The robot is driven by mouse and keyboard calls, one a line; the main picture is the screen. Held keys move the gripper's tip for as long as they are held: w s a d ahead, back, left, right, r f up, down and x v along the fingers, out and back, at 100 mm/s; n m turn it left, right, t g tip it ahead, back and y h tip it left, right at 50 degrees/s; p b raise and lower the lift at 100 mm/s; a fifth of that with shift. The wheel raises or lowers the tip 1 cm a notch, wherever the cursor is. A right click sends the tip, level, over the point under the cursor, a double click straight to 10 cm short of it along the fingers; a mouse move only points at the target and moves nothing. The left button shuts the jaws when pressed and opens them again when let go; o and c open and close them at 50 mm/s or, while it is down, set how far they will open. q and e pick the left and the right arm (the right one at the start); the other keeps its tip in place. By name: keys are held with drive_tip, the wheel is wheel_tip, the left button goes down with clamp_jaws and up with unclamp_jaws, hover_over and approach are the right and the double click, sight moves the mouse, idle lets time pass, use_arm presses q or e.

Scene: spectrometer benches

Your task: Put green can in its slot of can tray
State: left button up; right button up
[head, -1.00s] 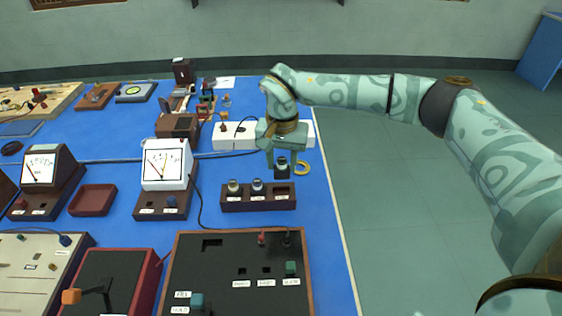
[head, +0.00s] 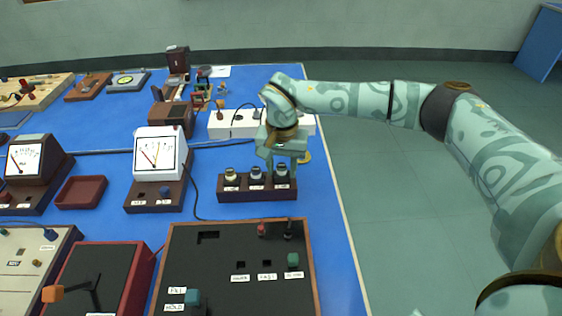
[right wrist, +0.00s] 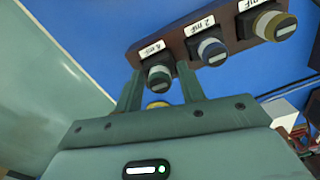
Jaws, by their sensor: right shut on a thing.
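The can tray (head: 257,196) is a long brown block with labelled slots on the blue bench. My right gripper (head: 283,172) is over its right end, shut on the green can (head: 282,171). In the right wrist view the green can (right wrist: 159,76) is between the fingertips (right wrist: 158,80), beside the label 4 mF at one end of the tray (right wrist: 180,40). It looks upright and level with its neighbours; I cannot tell whether its base is fully down. A blue-banded can (right wrist: 212,50) stands in the middle slot and a yellow-banded can (right wrist: 275,24) in the far slot.
A white meter (head: 160,152) stands left of the tray. A dark panel (head: 225,260) lies in front. The bench's right edge is close to the tray.

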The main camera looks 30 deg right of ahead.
drive_tip(key=shift+f, duration=0.3)
drive_tip(key=shift+c, duration=0.7)
drive_tip(key=o, duration=1.1)
use_arm(q)
drive_tip(key=shift+f, duration=0.1)
use_arm(e)
drive_tip(key=shift+o, duration=0.2)
drive_tip(key=shift+r, duration=0.15)
use_arm(q)
drive_tip(key=r+p, duration=0.1)
drive_tip(key=w+r+p, duration=0.1)
drive_tip(key=r+p, duration=0.2)
drive_tip(key=shift+w+r+p, duration=0.3)
drive_tip(key=shift+p, duration=0.05)
use_arm(e)
wheel_tip(320, 180, up, 16)
use_arm(q)
drive_tip(key=shift+s, duration=0.1)
